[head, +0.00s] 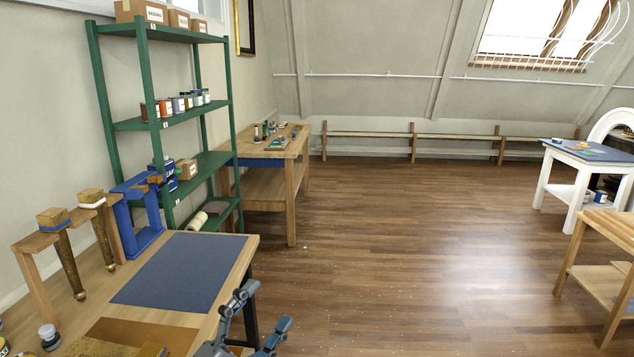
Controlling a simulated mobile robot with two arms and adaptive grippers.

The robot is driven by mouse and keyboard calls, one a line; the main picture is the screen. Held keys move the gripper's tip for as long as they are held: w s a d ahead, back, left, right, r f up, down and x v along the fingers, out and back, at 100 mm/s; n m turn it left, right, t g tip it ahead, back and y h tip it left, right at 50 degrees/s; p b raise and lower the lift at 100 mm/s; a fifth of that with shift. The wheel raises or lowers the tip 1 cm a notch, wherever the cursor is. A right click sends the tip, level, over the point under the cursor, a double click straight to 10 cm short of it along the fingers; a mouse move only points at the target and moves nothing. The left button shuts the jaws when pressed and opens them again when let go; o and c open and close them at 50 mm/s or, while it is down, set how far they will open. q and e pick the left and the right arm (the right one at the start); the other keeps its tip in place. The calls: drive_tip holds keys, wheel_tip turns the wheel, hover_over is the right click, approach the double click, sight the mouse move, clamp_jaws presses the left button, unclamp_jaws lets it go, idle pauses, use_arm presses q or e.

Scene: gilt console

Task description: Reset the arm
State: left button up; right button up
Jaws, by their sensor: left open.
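My left gripper (262,314) shows at the bottom of the head view, beside the right edge of the near wooden workbench (212,322). Its two dark fingers are spread apart, with nothing between them. The lower part of the gripper is cut off by the bottom edge of the picture. My right gripper is not in view.
A dark blue mat (180,269) lies bare on the bench. Gilt legs (70,268) hang in a wooden rack at left, beside a blue clamp frame (138,215). A green shelf (148,125) stands behind. The wooden floor (400,240) is clear.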

use_arm(q)
drive_tip(key=s+a+f+n+g+y, duration=0.35)
drive_tip(key=a+f+n+y, duration=0.4)
drive_tip(key=f, duration=0.25)
drive_tip(key=s+a+f+n+g+y, duration=0.2)
drive_tip(key=s+a+f+n+y, duration=0.3)
drive_tip(key=f+n, duration=0.45)
drive_tip(key=s+f+n+g, duration=0.1)
drive_tip(key=s+f+g, duration=0.4)
drive_tip(key=s, duration=0.4)
drive_tip(key=s+f+n+g, duration=0.1)
drive_tip(key=s+f+g, duration=0.45)
drive_tip(key=s, duration=0.35)
drive_tip(key=s+f+x, duration=0.1)
drive_tip(key=s+x, duration=0.2)
drive_tip(key=x, duration=0.9)
drive_tip(key=s+a+x, duration=0.1)
drive_tip(key=s+x, duration=0.1)
drive_tip(key=x, duration=1)
drive_tip(key=s+a+f+g, duration=0.1)
drive_tip(key=s+a+f, duration=0.1)
drive_tip(key=s+f, duration=1.5)
drive_tip(key=shift+s+a+f+m, duration=0.15)
drive_tip(key=shift+s+f+m, duration=0.25)
drive_tip(key=shift+f, duration=0.15)
